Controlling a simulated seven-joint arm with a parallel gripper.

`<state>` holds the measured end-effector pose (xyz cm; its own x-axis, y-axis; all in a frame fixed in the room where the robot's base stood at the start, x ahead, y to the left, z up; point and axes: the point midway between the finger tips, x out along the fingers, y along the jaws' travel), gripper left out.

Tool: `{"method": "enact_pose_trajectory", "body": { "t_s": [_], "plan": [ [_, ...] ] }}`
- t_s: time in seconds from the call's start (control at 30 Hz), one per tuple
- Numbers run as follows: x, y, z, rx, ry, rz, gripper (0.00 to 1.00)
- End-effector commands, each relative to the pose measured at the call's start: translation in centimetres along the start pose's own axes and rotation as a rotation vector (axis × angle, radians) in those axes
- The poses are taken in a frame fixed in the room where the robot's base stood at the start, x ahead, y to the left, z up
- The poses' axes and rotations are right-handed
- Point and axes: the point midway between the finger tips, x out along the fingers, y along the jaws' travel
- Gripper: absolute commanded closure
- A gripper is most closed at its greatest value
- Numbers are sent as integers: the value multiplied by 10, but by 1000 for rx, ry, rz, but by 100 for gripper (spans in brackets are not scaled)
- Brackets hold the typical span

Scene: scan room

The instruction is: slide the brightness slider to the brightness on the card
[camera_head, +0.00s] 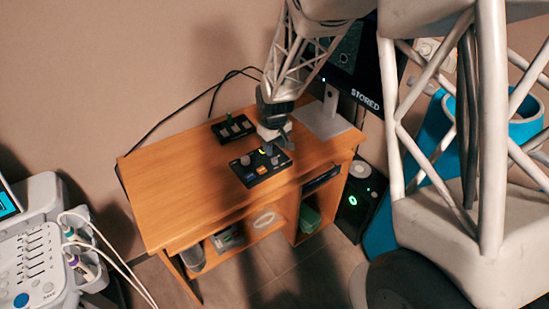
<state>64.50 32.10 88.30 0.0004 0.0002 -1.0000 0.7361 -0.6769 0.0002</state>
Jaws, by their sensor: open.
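A dark control box (251,180) with knobs and small coloured buttons lies on the wooden desk, below my gripper in the picture. A second dark box (219,131) with pale controls and a green part lies behind it to the left. I cannot tell which control is the brightness slider, nor its setting. My gripper (276,143) is open and hangs over the back part of the front box, hiding some of it. I cannot tell whether it touches a control. No card with a readable brightness shows. The monitor (366,100) reads "STORED" and is partly hidden by my arm.
The wooden desk (165,190) is clear on its left. A cable runs along the wall behind. The monitor's stand is at the desk's back right. A dark computer tower (358,203) stands right of the desk, and a white console (35,265) with sliders at the far left.

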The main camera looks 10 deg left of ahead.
Motion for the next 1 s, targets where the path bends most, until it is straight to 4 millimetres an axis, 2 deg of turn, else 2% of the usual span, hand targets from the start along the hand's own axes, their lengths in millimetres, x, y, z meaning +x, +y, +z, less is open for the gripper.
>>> {"method": "enact_pose_trajectory", "body": {
  "t_s": [0.3, 0.5, 0.97, 1.0],
  "plan": [
    [37, 0, 0, 0, -2, -1, 55],
    [52, 0, 0, 0, -1, 0, 55],
    [59, 0, 0, 0, 0, 0, 55],
    [59, 0, 0, 0, 0, 0, 60]
  ]
}}
